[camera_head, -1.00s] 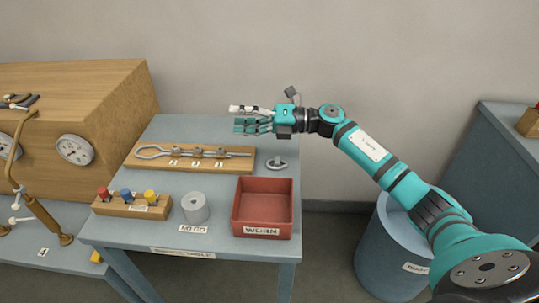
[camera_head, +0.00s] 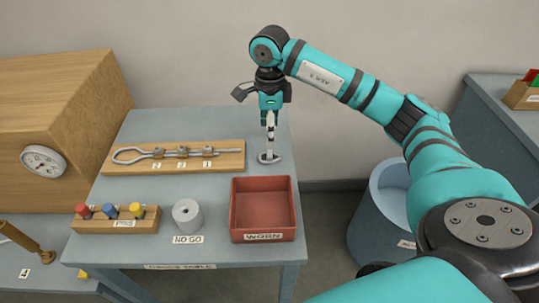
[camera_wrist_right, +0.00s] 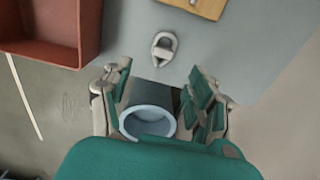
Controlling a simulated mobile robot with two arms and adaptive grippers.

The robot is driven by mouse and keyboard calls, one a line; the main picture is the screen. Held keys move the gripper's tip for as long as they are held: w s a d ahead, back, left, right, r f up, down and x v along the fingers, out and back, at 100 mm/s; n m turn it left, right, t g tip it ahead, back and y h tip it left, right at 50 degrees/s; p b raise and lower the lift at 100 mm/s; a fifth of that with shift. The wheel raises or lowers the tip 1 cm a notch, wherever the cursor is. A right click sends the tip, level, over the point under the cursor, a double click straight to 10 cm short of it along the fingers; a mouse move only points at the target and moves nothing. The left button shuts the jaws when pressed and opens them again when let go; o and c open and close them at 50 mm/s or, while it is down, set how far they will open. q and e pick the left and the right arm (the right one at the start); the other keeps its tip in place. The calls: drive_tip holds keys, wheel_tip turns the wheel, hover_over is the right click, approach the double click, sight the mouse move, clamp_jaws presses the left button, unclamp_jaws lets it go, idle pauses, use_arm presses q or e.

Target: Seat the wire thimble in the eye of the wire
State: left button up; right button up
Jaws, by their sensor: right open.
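The wire thimble (camera_head: 269,157) is a small grey teardrop-shaped piece lying on the table, right of the wooden board. It also shows in the right wrist view (camera_wrist_right: 164,47), just beyond the fingertips. The wire (camera_head: 128,155) lies on the board with its open eye at the left end and several clamps along it. My right gripper (camera_head: 270,138) points down over the thimble in the head view. In the right wrist view my right gripper (camera_wrist_right: 158,77) has its fingers spread with nothing between them. My left gripper is not in view.
The red WORN tray (camera_head: 234,212) stands in front of the thimble. A grey NO GO cylinder (camera_head: 187,214) and a wooden block of coloured plugs (camera_head: 117,223) stand front left. A blue bin (camera_head: 376,206) is on the floor to the right. A wooden cabinet (camera_head: 75,115) stands at the left.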

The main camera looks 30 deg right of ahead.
sight(270, 153)
wheel_tip(270, 153, down, 3)
drive_tip(key=shift+r, duration=0.1)
drive_tip(key=shift+f, duration=0.45)
drive_tip(key=f, duration=0.1)
drive_tip(key=f+p, duration=0.1)
drive_tip(key=f, duration=0.1)
drive_tip(key=f+p, duration=0.1)
drive_tip(key=shift+w+d+f, duration=0.1)
drive_tip(key=shift+w+f, duration=0.1)
drive_tip(key=shift+w, duration=0.05)
drive_tip(key=shift+f, duration=0.4)
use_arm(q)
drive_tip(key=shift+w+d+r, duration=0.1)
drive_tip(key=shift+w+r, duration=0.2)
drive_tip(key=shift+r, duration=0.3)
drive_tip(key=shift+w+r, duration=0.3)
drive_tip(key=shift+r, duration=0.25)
use_arm(e)
drive_tip(key=shift+c, duration=0.3)
clamp_jaws()
